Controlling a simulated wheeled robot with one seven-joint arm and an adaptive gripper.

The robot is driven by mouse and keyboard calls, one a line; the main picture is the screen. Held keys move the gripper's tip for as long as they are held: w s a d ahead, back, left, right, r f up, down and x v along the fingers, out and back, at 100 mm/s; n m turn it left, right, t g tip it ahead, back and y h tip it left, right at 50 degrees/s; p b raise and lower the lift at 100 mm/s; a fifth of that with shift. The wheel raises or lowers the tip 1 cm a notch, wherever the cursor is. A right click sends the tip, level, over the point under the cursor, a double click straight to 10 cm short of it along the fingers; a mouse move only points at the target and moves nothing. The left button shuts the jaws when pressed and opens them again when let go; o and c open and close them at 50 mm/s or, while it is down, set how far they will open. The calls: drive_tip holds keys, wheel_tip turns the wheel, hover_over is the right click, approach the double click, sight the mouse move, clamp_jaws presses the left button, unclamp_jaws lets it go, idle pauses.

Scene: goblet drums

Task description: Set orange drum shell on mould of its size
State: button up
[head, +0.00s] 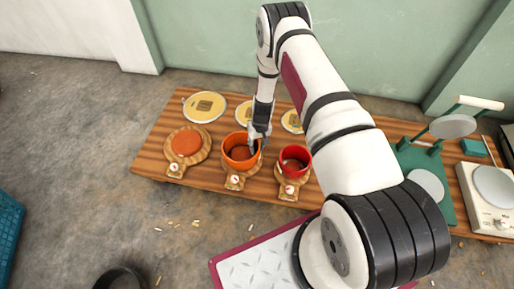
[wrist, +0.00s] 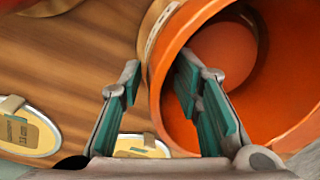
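The orange drum shell (head: 228,141) is upright on the middle wooden mould (head: 235,182). In the wrist view the shell (wrist: 285,122) is open towards the camera, and a round reddish mould top (wrist: 226,52) shows inside it. My gripper (head: 256,144) is at the shell's right rim. In the wrist view my gripper (wrist: 158,82) is open, one finger outside the shell and one over its opening, with the near wall between them. I cannot tell whether either finger touches the wall. The shell's underside is hidden.
An empty, wider mould (head: 187,144) stands at left. A red shell (head: 295,153) sits on the right mould (head: 289,189). Yellow discs (head: 204,107) lie along the back of the wooden table (head: 152,157). A green stand (head: 425,188) and a scale (head: 490,205) are at right.

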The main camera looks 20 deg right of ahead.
wheel_tip(320, 180, up, 11)
drive_tip(key=d, duration=0.1)
drive_tip(key=shift+f, duration=0.2)
idle(0.5)
wheel_tip(320, 180, up, 16)
drive_tip(key=a, duration=0.2)
drive_tip(key=s+a+r+n, duration=0.1)
drive_tip(key=s+a+r, duration=0.2)
drive_tip(key=s+r, duration=0.6)
drive_tip(key=s+a+r, duration=0.2)
drive_tip(key=s+r, duration=0.3)
drive_tip(key=r, duration=0.8)
drive_tip(key=s+r+h, duration=0.1)
drive_tip(key=s+r, duration=0.3)
drive_tip(key=s, duration=0.9)
drive_tip(key=s+r, duration=0.4)
drive_tip(key=s, duration=0.9)
wheel_tip(320, 180, up, 36)
drive_tip(key=t+p, duration=0.4)
drive_tip(key=p, duration=3.1)
drive_tip(key=shift+s+a+r, duration=0.2)
drive_tip(key=shift+s+r, duration=0.05)
drive_tip(key=shift+s, duration=0.1)
